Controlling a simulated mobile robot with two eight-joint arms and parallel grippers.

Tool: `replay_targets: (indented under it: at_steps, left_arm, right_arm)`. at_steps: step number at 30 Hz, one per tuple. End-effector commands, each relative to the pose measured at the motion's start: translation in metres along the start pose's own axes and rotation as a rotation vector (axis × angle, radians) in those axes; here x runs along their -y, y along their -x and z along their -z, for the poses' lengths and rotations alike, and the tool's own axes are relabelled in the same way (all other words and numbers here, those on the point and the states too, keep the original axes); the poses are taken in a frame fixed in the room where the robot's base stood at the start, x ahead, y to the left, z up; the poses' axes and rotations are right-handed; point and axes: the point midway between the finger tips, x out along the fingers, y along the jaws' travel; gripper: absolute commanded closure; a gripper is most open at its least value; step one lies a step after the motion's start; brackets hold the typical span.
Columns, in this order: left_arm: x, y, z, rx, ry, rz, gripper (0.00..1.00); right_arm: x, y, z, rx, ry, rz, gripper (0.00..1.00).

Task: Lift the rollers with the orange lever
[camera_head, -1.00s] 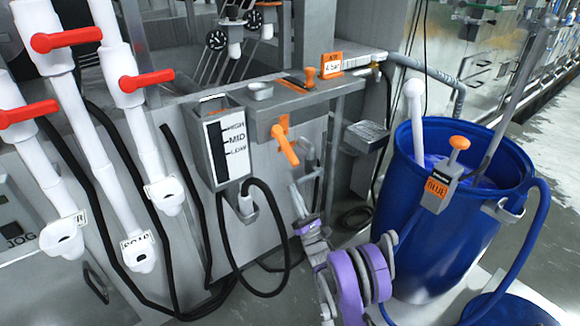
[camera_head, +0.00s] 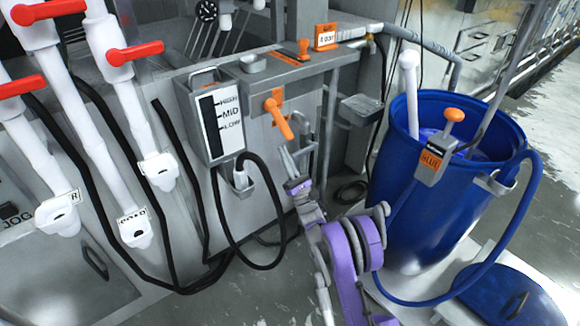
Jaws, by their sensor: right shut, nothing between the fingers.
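The orange lever (camera_head: 279,118) is on the front of the grey machine, below its ledge, and points down and to the right. My right gripper (camera_head: 287,154), at the end of my purple and grey arm, is just below the lever's lower end. Its thin grey fingers point up, are shut and hold nothing. A small gap seems to separate them from the lever; contact is hard to judge. The rollers cannot be clearly made out. My left gripper is not in view.
A level gauge (camera_head: 225,125) and a black hose loop (camera_head: 280,215) are left of the lever. A blue barrel (camera_head: 410,220) stands to the right. A small grey shelf (camera_head: 362,112) juts out between lever and barrel. White pipes with red handles (camera_head: 142,52) are at left.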

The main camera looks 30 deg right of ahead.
Motion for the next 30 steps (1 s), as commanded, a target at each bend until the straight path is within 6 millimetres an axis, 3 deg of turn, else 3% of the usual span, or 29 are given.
replay_targets:
  at_steps: [5,9,13,30]
  left_arm:
    - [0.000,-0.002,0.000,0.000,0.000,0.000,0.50]
    - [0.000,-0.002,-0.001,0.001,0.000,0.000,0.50]
    - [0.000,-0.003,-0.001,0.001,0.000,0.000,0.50]
    - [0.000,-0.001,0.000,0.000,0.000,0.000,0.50]
  right_arm:
    - [-0.001,-0.038,0.000,0.000,-0.001,-0.001,1.00]
    - [0.000,-0.040,-0.023,0.000,0.001,0.000,1.00]
    - [0.000,-0.043,-0.034,0.000,0.000,0.000,1.00]
    - [0.000,-0.044,-0.041,-0.010,0.001,-0.001,1.00]
